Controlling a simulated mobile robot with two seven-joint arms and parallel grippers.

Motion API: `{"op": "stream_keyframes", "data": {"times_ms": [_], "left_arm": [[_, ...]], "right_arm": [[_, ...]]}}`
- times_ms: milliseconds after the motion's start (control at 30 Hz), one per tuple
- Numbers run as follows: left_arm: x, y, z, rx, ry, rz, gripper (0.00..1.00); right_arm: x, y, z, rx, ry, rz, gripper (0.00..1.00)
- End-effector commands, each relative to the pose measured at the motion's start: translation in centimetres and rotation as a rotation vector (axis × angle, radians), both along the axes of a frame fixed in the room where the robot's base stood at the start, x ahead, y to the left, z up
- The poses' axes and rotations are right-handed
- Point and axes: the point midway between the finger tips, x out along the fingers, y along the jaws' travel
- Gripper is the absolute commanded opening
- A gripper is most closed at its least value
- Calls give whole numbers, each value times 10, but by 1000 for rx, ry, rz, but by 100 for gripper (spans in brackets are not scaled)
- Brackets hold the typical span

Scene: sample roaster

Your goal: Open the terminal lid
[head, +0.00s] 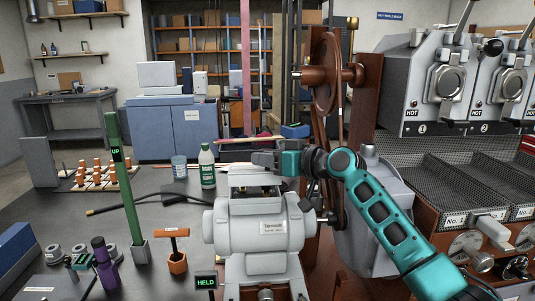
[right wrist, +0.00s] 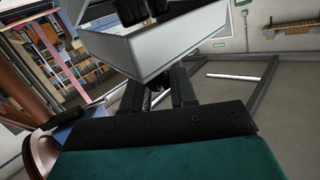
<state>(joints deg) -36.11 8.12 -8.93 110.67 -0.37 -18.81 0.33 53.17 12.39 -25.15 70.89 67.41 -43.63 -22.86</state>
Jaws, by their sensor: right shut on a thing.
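The grey motor (head: 262,232) stands at the front centre of the bench, with a terminal box on top. Brass-coloured terminals show in the box's dark opening (head: 254,190). A pale grey lid (head: 254,178) stands tilted up at the back of the opening; the wrist view shows its grey walls (right wrist: 150,60) close up. My right gripper (head: 264,158), its arm coming in from the right, is at the lid's upper edge. It is shut on the lid, whose gripped edge is partly hidden. My left gripper is not in view.
A wooden wheel frame (head: 328,75) rises behind; the roaster (head: 420,90) is at right.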

Motion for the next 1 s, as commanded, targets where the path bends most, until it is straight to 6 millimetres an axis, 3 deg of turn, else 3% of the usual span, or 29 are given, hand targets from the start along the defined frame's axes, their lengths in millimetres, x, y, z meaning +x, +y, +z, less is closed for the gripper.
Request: {"op": "stream_keyframes", "data": {"times_ms": [500, 1000], "left_arm": [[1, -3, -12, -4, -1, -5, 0], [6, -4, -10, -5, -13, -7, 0]], "right_arm": [[29, 0, 22, 4, -13, -3, 0], [35, 0, 27, 7, -16, -3, 0]]}}
